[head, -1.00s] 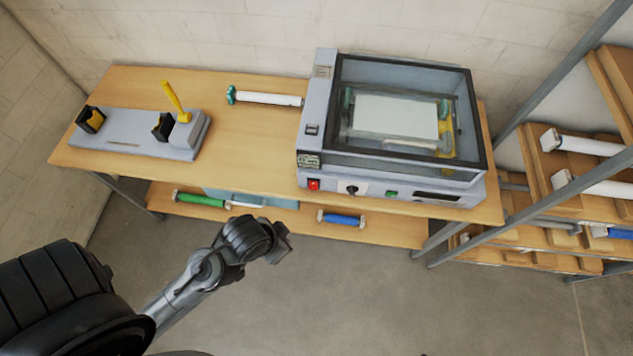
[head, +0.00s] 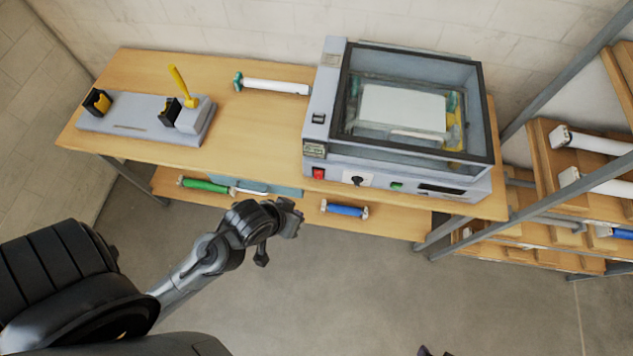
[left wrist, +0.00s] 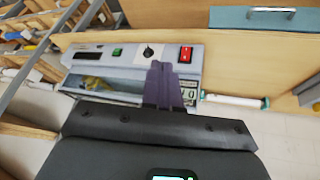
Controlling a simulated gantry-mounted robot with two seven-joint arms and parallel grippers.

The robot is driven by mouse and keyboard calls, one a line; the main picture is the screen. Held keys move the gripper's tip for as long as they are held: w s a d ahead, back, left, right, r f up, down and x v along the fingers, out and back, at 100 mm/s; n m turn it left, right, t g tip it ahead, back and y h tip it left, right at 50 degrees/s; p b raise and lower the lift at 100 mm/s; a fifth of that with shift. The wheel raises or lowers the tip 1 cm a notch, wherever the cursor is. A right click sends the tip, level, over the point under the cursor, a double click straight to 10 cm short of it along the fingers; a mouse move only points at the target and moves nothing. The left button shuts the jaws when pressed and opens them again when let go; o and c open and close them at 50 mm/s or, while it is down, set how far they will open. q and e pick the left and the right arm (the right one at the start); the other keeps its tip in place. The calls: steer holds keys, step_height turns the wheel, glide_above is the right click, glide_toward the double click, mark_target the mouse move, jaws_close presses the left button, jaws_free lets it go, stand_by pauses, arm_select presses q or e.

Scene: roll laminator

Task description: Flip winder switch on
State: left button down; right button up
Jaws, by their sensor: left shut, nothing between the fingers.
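The grey roll laminator (head: 395,172) stands on the right half of the wooden bench under a clear cover. Its front carries a red rocker switch (head: 318,173), a black knob (head: 357,180), a green button (head: 396,185) and a dark display. A small dark switch (head: 318,118) sits on its left top panel. I cannot read which one is the winder switch. My left gripper (head: 292,218) is shut and empty, in front of the bench and apart from the laminator. In the left wrist view its fingers (left wrist: 164,86) overlap the laminator beside the red switch (left wrist: 186,54). A dark tip at the head view's bottom edge may be my right gripper (head: 425,351).
A grey stand with a yellow lever (head: 181,84) is at the bench's left. A white roll (head: 275,87) lies behind. Green (head: 205,184) and blue (head: 344,210) rolls lie on the lower shelf. A rack (head: 560,150) with rolls stands right.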

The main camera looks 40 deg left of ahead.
arm_select(q)
steer(key=w+a+f+n+t+y+b, duration=0.2)
steer(key=w+f+n+t+b, duration=0.15)
steer(key=n, duration=0.45)
steer(key=w+a+f+n+t+y+b, duration=0.2)
steer(key=w+a+f+n+t+b, duration=0.15)
steer(key=n, duration=0.45)
steer(key=d+f+n+y+b, duration=0.1)
steer(key=f+n+y+b, duration=0.1)
steer(key=f+b, duration=0.5)
steer(key=d+f+n+t+y+b, duration=0.1)
steer(key=d+f+n+y+b, duration=0.1)
steer(key=f+b, duration=0.5)
step_height(320, 180, down, 3)
steer(key=shift+s+d+f+n+y, duration=0.1)
steer(key=shift+s+d+n+y, duration=0.15)
steer(key=shift+n+y, duration=0.55)
steer(key=shift+w+a, duration=0.1)
steer(key=p, duration=0.1)
glide_toward(318, 174)
steer(key=w+a+f, duration=0.2)
steer(key=w, duration=0.1)
steer(key=w+a+f, duration=0.1)
steer(key=w, duration=0.1)
steer(key=shift+w+a+f, duration=0.15)
steer(key=shift+a+f, duration=0.1)
steer(key=shift+f, duration=0.05)
